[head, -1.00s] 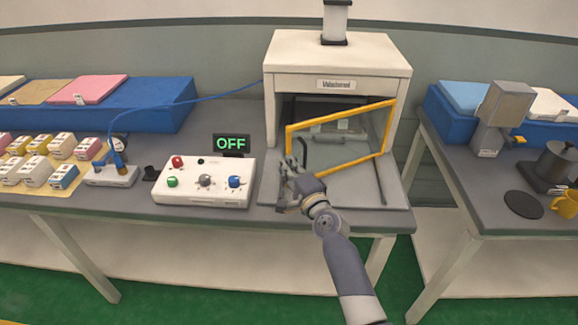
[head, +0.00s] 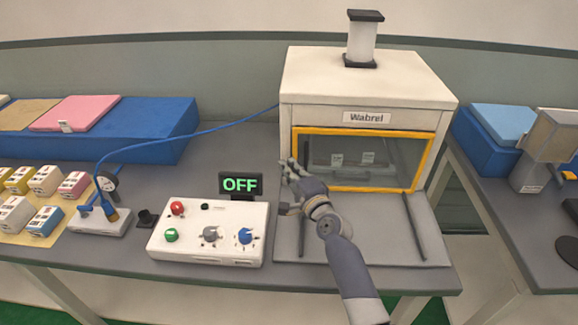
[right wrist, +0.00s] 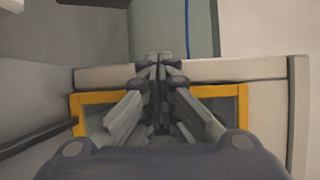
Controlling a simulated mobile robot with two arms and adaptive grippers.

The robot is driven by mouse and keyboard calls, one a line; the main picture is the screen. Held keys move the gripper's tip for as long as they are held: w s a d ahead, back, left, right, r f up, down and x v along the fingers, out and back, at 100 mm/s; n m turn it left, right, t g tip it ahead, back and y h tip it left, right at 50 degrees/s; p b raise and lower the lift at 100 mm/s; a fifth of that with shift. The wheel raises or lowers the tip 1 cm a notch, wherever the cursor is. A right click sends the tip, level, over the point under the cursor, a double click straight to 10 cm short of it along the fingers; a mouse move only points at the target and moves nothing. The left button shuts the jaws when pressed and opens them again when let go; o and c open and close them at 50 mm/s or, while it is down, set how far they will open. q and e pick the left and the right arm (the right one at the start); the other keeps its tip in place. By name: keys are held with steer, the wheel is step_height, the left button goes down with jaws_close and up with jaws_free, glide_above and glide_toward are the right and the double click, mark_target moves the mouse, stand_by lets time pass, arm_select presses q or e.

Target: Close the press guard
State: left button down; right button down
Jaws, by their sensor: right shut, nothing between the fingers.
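The press (head: 368,80) is a white box labelled "Wabrel" on the table. Its guard (head: 404,150), a clear panel in a yellow frame, lies across the front opening and looks flush with it. Small pale blocks show dimly through the panel. My right gripper (head: 287,172) is shut and empty in front of the guard's left edge, which it partly hides; I cannot tell whether they touch. In the right wrist view my shut fingers (right wrist: 160,65) are in front of the guard's yellow frame (right wrist: 92,98). My left gripper is not in view.
A white control box (head: 195,245) with coloured knobs stands left of the press, with a display (head: 240,185) reading OFF. Dark rails (head: 412,228) run along the plate before the press. A second table with a grey machine (head: 545,145) is at the right.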

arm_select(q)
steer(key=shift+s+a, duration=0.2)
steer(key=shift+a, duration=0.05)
arm_select(e)
steer(key=shift+w+d+r, duration=0.1)
steer(key=shift+w+r, duration=0.1)
steer(key=shift+r, duration=0.35)
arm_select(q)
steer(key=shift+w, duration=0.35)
arm_select(e)
steer(key=f+v, duration=0.1)
steer(key=v, duration=1.1)
steer(key=shift+s, duration=0.15)
